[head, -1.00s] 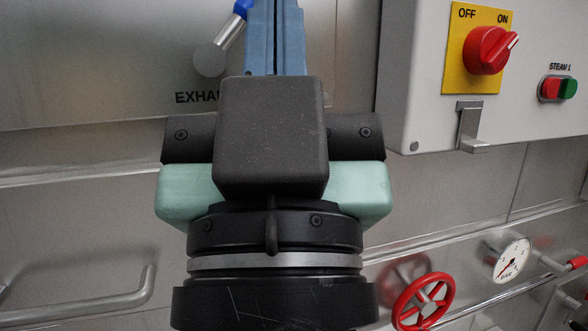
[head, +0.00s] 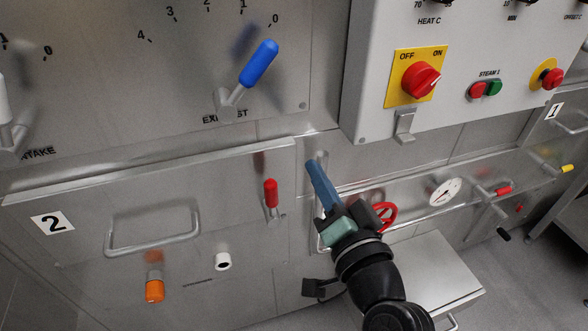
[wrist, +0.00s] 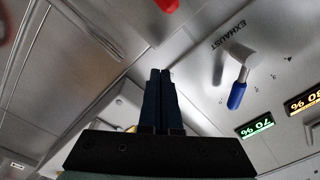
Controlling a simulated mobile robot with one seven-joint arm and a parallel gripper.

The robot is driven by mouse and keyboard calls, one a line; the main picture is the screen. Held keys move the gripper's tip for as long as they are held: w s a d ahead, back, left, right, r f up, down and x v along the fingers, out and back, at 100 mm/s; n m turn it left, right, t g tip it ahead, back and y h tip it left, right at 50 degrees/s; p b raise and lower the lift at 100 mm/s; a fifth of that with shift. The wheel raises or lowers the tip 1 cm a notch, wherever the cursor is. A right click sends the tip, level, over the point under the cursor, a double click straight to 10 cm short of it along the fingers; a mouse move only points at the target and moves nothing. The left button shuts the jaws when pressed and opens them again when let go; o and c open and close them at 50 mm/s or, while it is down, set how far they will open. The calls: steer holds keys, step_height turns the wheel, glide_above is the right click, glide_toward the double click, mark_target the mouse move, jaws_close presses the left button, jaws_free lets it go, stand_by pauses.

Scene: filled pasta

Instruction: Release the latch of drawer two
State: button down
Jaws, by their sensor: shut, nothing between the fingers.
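Drawer two (head: 95,262) has a steel front with a "2" label and a bar handle (head: 152,247) at the left of the head view. A red-gripped lever (head: 271,193) stands upright near the front's upper right corner; it looks like the latch. A red grip (wrist: 166,5) is cut off at the top of the wrist view. My gripper (head: 311,163) has blue fingers, closed and empty. It is to the right of the red lever, apart from it, with its tips pointing up and left. Its fingers also show in the wrist view (wrist: 160,74).
The blue-handled exhaust lever (head: 259,63) sticks out above. A switch box (head: 375,110) juts out at the upper right. A red valve wheel (head: 386,214) is behind my gripper.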

mark_target(270, 197)
steer(key=s+d+f+m+p, duration=0.3)
steer(key=s+f+m+p, duration=0.3)
steer(key=s+f+m, duration=0.1)
steer(key=shift+s+d+m+g+y+p, duration=0.25)
steer(key=shift+s+m+g+y+p, duration=0.05)
steer(key=shift+s+m+y+p, duration=0.1)
steer(key=w+a+p, duration=0.1)
steer(key=w+a, duration=0.6)
steer(key=w, duration=0.2)
steer(key=shift+a, duration=0.3)
